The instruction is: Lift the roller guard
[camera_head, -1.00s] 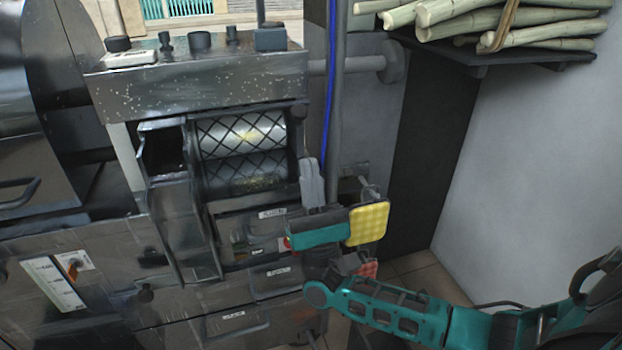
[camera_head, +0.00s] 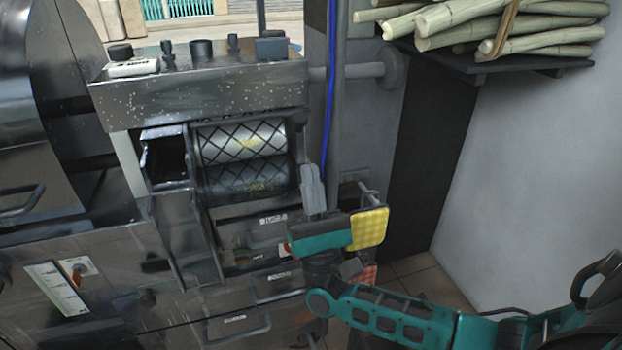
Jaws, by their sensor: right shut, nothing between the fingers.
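The roller guard (camera_head: 246,157) is a black diamond mesh in a dark frame. It stands in front of two shiny horizontal rollers on the press, and the rollers show through it. My right gripper (camera_head: 312,172) points up, just right of the guard's lower right corner in the picture. Its grey fingers are together with nothing between them. I cannot tell whether they touch the guard's frame. The teal wrist hides part of the press front below. My left gripper is not in view.
A dark metal chute (camera_head: 180,215) stands left of the guard. Drawers (camera_head: 270,290) sit below. A yellow sponge (camera_head: 369,229) hangs beside my right wrist. A blue cable (camera_head: 329,100) runs down a post. Sugarcane stalks (camera_head: 490,30) lie on a shelf at upper right.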

